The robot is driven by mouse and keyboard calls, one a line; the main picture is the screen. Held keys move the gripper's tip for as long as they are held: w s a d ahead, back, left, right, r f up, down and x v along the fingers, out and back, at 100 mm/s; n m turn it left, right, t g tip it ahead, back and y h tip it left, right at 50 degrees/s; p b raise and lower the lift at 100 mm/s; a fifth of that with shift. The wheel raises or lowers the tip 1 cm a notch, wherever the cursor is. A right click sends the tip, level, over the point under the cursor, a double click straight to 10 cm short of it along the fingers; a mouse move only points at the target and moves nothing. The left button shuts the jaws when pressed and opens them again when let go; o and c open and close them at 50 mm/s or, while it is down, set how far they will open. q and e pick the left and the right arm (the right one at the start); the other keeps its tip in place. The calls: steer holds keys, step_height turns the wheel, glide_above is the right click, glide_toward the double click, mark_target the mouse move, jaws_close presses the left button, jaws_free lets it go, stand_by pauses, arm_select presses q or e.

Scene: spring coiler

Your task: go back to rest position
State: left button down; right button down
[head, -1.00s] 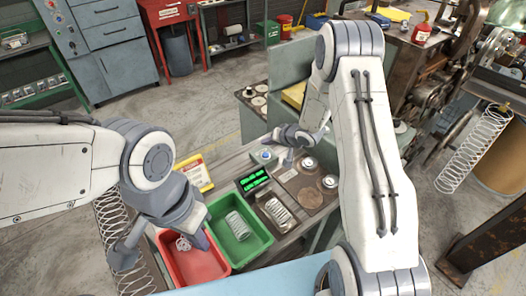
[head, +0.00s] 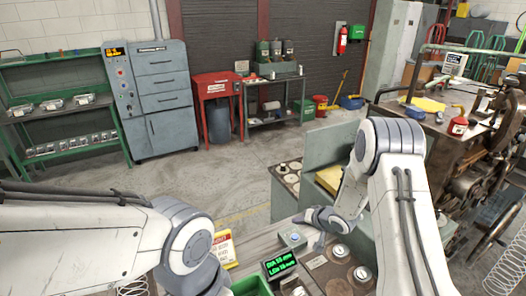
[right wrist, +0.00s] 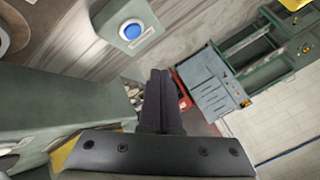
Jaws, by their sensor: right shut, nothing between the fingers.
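My right gripper (head: 317,216) is in the head view above the workbench, beside the small box with a blue button (head: 295,237). Its fingers (right wrist: 161,100) are together and empty in the right wrist view, with the blue button (right wrist: 132,31) near the top of that picture. My left arm comes in from the left in the head view; its gripper is below the picture's bottom edge and cannot be seen.
A green display (head: 281,265), a yellow-red sign (head: 223,248) and a green bin (head: 252,287) are at the bench. A grey-green machine housing (head: 330,150) stands close behind my right gripper. Open floor (head: 200,180) lies beyond the bench.

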steer(key=s+a+r+n+g+h+b, duration=0.2)
steer(key=s+a+r+n+h+b, duration=0.15)
steer(key=s+a+r, duration=0.5)
steer(key=s+a+r+n+g+b, duration=0.1)
steer(key=s+a+n+g+b, duration=0.1)
steer(key=s, duration=1.3)
steer(key=s+a+r+n+g+b, duration=0.1)
steer(key=s+n+g, duration=0.3)
steer(key=s, duration=1)
steer(key=shift+s+a+r+n+b, duration=0.4)
steer(key=shift+a+n+b, duration=0.25)
steer(key=shift+a+b, duration=0.25)
